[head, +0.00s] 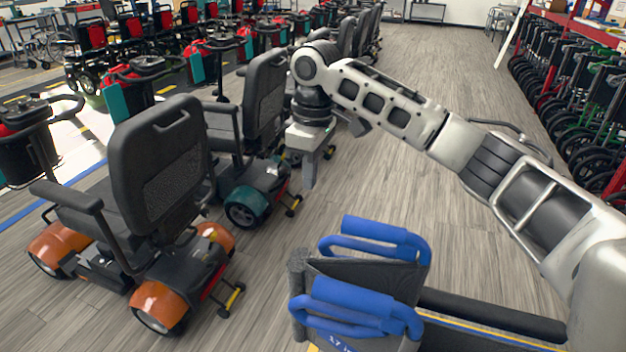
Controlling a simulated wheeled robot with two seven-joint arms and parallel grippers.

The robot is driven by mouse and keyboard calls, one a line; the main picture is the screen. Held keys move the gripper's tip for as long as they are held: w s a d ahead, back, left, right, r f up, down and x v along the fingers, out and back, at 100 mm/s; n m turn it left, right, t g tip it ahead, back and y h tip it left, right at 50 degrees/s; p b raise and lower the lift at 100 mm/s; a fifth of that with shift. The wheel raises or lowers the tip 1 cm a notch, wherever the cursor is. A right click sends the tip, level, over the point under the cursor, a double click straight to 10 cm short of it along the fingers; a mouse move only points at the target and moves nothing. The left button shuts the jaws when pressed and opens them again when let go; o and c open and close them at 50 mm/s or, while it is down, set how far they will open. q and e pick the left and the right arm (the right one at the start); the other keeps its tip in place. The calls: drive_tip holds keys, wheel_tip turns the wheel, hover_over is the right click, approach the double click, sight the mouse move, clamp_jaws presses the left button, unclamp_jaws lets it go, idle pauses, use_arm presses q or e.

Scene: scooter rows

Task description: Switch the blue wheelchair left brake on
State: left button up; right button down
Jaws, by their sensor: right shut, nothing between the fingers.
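The blue wheelchair (355,328) stands at the bottom of the head view, cut off by the lower edge. Two blue padded loops (375,240) and a dark panel show on it, with a long black part reaching to the right. I cannot make out its left brake; the lower parts are out of view or hidden. My right gripper (309,185) points down over the floor, beyond the wheelchair and apart from it. It is shut and empty. My left gripper is not in view.
A mobility scooter with orange fenders (160,300) stands at left, with a teal one (245,205) behind it, close to my right gripper. More scooters fill the back left. Folded wheelchairs (575,95) line the right side. The central wood-look aisle is clear.

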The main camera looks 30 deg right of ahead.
wheel_tip(320, 180, down, 11)
drive_tip(key=s, duration=0.1)
drive_tip(key=shift+s+d, duration=0.4)
drive_tip(key=shift+r, duration=0.1)
